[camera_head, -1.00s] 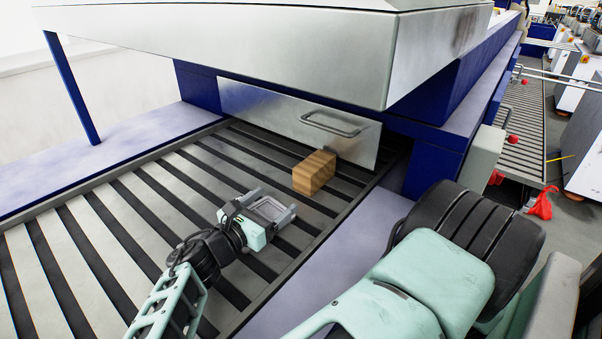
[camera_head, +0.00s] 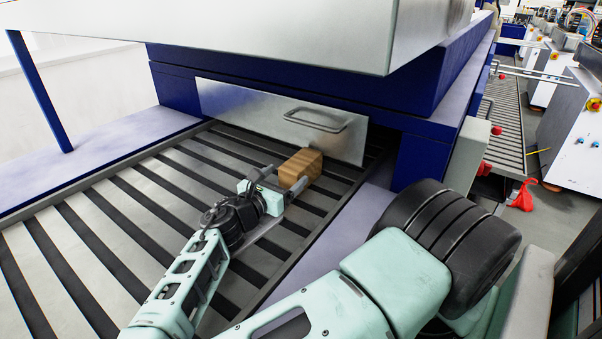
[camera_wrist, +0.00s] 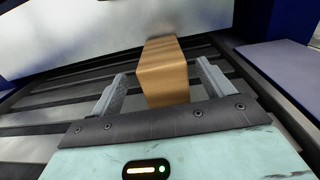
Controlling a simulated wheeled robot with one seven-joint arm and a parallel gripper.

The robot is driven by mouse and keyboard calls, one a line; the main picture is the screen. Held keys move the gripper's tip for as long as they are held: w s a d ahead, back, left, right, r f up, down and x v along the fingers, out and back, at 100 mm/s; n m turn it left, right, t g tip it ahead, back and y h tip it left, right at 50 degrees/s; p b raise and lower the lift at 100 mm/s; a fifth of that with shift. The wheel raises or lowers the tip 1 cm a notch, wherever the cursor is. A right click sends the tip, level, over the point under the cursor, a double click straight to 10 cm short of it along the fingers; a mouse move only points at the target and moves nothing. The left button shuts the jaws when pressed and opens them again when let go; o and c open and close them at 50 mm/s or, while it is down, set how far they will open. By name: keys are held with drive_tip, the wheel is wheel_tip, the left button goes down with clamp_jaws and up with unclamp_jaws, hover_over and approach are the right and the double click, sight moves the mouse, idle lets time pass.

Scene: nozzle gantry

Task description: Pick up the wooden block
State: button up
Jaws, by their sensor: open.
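The wooden block (camera_head: 300,169) sits on the slatted bed near the metal door, in front of its handle. In the wrist view the block (camera_wrist: 163,72) stands straight ahead, its near end between the two fingers. My gripper (camera_head: 286,181) is open and low over the slats, with a finger on each side of the block's near end. The wrist view shows my gripper (camera_wrist: 160,88) with gaps between the fingers and the block, wider on the left. Whether the fingers touch the slats is hard to tell.
A metal door (camera_head: 240,112) with a bar handle (camera_head: 315,119) stands just behind the block. The big machine hood (camera_head: 270,25) hangs above. The slatted bed (camera_head: 120,200) is clear to the left. A blue frame post (camera_head: 418,160) stands to the right.

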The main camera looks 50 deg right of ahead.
sight(296, 163)
drive_tip(key=d, duration=0.5)
drive_tip(key=shift+w+d+r+b, duration=0.2)
drive_tip(key=shift+w+d+b, duration=0.1)
drive_tip(key=shift+w, duration=0.05)
drive_tip(key=shift+c, duration=0.3)
drive_tip(key=c, duration=1.2)
drive_tip(key=shift+r, duration=0.1)
